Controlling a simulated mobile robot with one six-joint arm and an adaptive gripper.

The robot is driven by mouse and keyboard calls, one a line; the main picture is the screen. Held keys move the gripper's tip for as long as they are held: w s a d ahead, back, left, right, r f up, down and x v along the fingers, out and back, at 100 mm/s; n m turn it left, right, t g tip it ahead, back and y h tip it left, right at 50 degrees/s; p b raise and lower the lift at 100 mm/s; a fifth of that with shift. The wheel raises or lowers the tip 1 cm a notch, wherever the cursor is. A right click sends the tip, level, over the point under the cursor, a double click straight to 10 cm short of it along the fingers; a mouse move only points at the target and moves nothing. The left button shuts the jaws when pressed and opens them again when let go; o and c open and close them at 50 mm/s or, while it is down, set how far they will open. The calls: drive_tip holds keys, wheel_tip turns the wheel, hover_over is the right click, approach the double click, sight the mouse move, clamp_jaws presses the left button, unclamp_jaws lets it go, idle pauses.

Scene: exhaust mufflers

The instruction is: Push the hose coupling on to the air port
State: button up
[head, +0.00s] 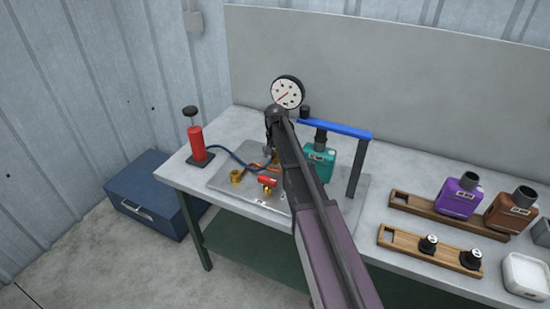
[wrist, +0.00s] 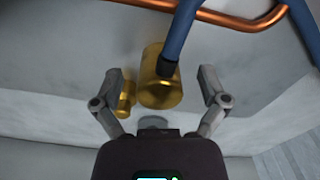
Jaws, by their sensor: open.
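The hose coupling, a brass cylinder (wrist: 160,85), is between my gripper's (wrist: 163,92) two fingers in the wrist view, with a gap on each side. A dark sleeve on a blue hose meets it. A smaller brass piece (wrist: 127,98) shows beside my left finger. My gripper is open and holds nothing; in the head view my arm largely hides it over the metal plate (head: 226,184). A brass fitting (head: 236,176) stands on that plate; I cannot tell whether it is the air port. The blue hose (head: 228,156) runs from a red pump (head: 196,142).
A copper pipe (wrist: 235,20) crosses near my gripper. A red-handled valve (head: 267,183), a dial gauge (head: 287,92), a teal muffler (head: 319,162) and a blue-topped frame (head: 335,128) crowd the plate. Wooden racks (head: 400,241) stand at right. The table's front left is clear.

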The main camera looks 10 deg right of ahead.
drive_tip(key=shift+a, duration=0.1)
drive_tip(key=c, duration=1.2)
drive_tip(key=shift+o, duration=0.2)
drive_tip(key=shift+r, duration=0.2)
wheel_tip(320, 180, up, 10)
drive_tip(key=p, duration=1)
drive_tip(key=shift+f, duration=0.2)
drive_tip(key=s+a, duration=0.2)
drive_tip(key=a, duration=0.3)
drive_tip(key=s+a, duration=0.2)
drive_tip(key=a, duration=0.3)
drive_tip(key=s+a, duration=0.2)
drive_tip(key=a, duration=0.4)
drive_tip(key=shift+s, duration=0.4)
